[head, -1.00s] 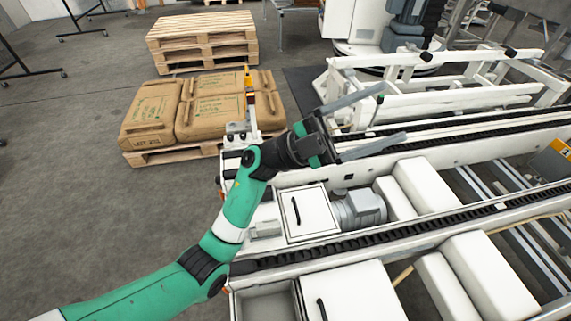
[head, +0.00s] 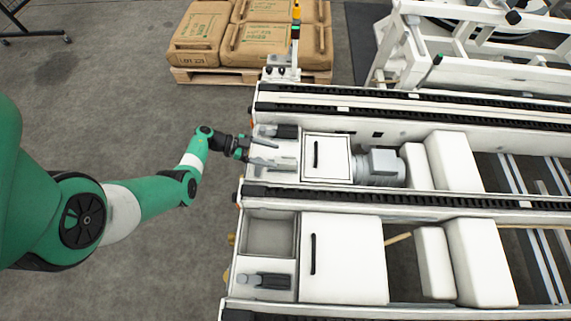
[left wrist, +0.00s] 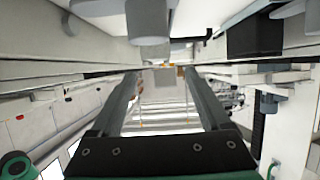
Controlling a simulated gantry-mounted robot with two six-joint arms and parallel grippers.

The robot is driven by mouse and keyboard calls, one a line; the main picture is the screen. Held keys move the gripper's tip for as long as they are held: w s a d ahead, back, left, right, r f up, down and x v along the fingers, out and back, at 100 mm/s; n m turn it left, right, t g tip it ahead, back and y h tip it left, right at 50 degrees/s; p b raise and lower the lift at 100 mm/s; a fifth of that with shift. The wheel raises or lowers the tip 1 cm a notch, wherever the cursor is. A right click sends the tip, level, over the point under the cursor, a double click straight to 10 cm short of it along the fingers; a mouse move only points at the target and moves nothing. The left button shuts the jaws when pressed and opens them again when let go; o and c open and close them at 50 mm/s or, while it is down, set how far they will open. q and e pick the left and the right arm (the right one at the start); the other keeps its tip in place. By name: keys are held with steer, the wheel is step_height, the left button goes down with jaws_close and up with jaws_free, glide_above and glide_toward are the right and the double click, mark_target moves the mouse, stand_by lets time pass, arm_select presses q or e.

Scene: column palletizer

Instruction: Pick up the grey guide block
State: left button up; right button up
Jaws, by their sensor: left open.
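My left gripper (head: 276,153) is open at the left end of the white conveyor, its two thin fingers pointing right over a narrow white bay. In the left wrist view its fingers (left wrist: 162,76) are spread with nothing visibly held between them. A small dark and grey piece (head: 284,131) lies just behind the fingers. A similar dark piece with a grey end (head: 264,281) lies in the nearer bay, well apart from the gripper. I cannot tell for certain which one is the grey guide block. My right gripper is not in view.
White cabinets with black handles (head: 343,259) and a grey motor (head: 379,167) stand right of the bays. Conveyor rails (head: 400,203) run left to right. A post with an orange-topped light (head: 296,30) stands at the far corner. Sacks (head: 272,42) lie on a pallet behind.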

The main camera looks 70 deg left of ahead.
mark_target(287, 160)
arm_select(q)
steer(key=b+x, duration=0.1)
steer(key=x, duration=0.2)
steer(key=shift+s+f, duration=0.1)
steer(key=shift+f, duration=0.05)
steer(key=shift+w, duration=0.3)
steer(key=b+x, duration=0.2)
steer(key=x, duration=0.1)
steer(key=b+x, duration=0.1)
steer(key=shift+w+d+f+b, duration=0.1)
steer(key=shift+d+f+b, duration=0.25)
steer(key=shift+d+f, duration=0.05)
steer(key=shift+w+d, duration=0.1)
steer(key=shift+w, duration=0.15)
steer(key=shift+r, duration=0.15)
jaws_close()
